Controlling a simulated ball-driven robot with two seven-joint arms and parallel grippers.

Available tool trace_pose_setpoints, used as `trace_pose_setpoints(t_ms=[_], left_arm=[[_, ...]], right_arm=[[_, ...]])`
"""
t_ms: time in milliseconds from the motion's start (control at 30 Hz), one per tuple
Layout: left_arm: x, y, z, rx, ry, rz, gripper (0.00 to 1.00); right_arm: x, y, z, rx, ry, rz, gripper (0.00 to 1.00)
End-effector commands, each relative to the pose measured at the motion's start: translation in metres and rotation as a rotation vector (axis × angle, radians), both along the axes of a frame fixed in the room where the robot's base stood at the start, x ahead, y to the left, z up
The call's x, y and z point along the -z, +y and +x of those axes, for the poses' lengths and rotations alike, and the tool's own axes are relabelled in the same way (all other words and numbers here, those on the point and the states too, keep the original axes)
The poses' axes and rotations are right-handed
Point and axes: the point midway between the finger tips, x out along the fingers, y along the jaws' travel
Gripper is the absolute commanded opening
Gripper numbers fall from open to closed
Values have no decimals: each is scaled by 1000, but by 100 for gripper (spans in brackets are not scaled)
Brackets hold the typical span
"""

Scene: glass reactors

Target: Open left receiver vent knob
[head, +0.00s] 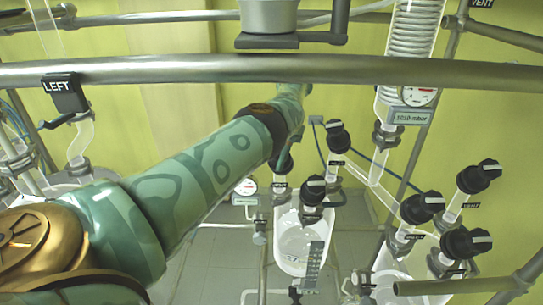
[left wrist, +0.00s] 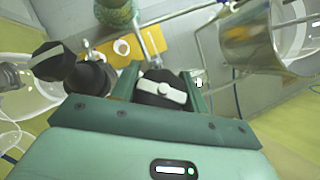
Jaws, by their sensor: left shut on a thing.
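My left gripper (left wrist: 160,84) shows in the left wrist view with its two green fingers on either side of a black knob (left wrist: 164,93) with a white pointer bar. The fingers are shut on this knob. In the head view my left arm reaches from the lower left to the middle, and its wrist hides most of the gripper and the held knob. Which label belongs to the held knob cannot be read. My right gripper is in neither view.
Another black knob (left wrist: 54,61) is close left of the fingers in the left wrist view. Several black knobs, such as one (head: 313,189) above the glass receiver (head: 304,242), stand right of my arm. A horizontal metal rail (head: 400,71) crosses the head view.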

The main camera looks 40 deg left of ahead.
Motion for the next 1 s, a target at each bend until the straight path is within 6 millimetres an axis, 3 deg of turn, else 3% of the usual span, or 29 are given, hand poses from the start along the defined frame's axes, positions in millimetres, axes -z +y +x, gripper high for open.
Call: trace_pose_setpoints(t_ms=[400,1000], left_arm=[[4,-4,0,-177,-17,-106,22],[4,-5,0,-206,-17,-121,22]], right_arm=[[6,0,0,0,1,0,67],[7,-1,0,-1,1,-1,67]])
